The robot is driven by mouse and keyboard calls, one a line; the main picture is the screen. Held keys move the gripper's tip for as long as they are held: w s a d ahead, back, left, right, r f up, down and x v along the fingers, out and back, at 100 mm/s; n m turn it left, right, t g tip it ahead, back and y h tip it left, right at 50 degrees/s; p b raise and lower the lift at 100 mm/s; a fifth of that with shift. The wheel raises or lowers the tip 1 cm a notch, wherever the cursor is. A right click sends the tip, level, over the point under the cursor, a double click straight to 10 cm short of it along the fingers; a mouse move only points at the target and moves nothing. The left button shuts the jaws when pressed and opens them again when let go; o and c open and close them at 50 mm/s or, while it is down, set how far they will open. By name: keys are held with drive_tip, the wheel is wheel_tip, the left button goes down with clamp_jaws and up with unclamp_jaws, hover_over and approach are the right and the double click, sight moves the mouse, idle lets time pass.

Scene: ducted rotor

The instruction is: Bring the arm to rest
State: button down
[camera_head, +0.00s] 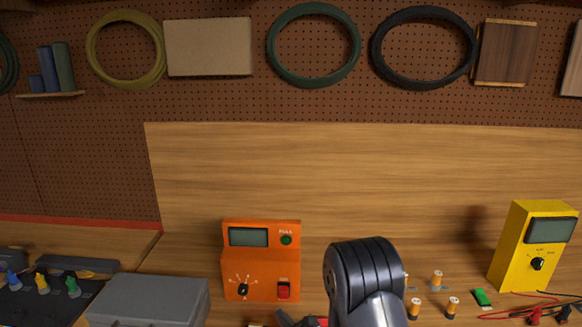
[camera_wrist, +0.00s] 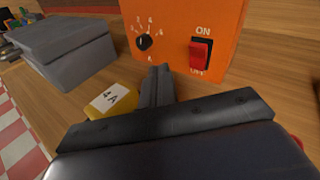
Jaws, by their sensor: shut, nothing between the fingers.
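My gripper (camera_wrist: 158,72) is shut and empty in the wrist view, its dark fingers pointing at the lower front of an orange box (camera_wrist: 215,20). I cannot tell whether the fingertips touch the box. The box has a black dial (camera_wrist: 145,42) and a red ON/OFF rocker switch (camera_wrist: 200,53). In the head view the same orange box (camera_head: 261,262) has a grey display and a green button. My dark arm link (camera_head: 365,275) rises in front of the bench, to the right of the box. Only a small part of the gripper shows there, at the bottom edge.
A yellow part labelled "4 A" (camera_wrist: 110,98) lies left of the fingers. A grey case (camera_head: 148,300) stands left of the orange box. At right are small orange cylinders (camera_head: 436,280), a green piece (camera_head: 481,297) and a yellow meter (camera_head: 535,245) with leads. Bare wooden board is behind.

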drive_tip(key=w+f, duration=0.2)
drive_tip(key=w, duration=0.1)
drive_tip(key=w+f+b, duration=0.1)
drive_tip(key=w, duration=0.1)
drive_tip(key=shift+w+d, duration=0.1)
drive_tip(key=shift+w, duration=0.1)
drive_tip(key=shift+b, duration=1)
drive_tip(key=shift+s+b, duration=0.1)
drive_tip(key=shift+b, duration=1.1)
drive_tip(key=shift+s+r, duration=0.75)
drive_tip(key=shift+s, duration=0.35)
drive_tip(key=shift+w+f, duration=0.3)
drive_tip(key=shift+w, duration=0.3)
drive_tip(key=shift+w+f, duration=0.25)
drive_tip(key=shift+w, duration=0.3)
drive_tip(key=shift+w+r+p, duration=0.1)
drive_tip(key=shift+r+p, duration=0.1)
drive_tip(key=shift+p, duration=0.75)
drive_tip(key=shift+s+r+p, duration=0.1)
drive_tip(key=shift+s+p, duration=0.1)
drive_tip(key=shift+p, duration=1.1)
drive_tip(key=shift+p, duration=0.85)
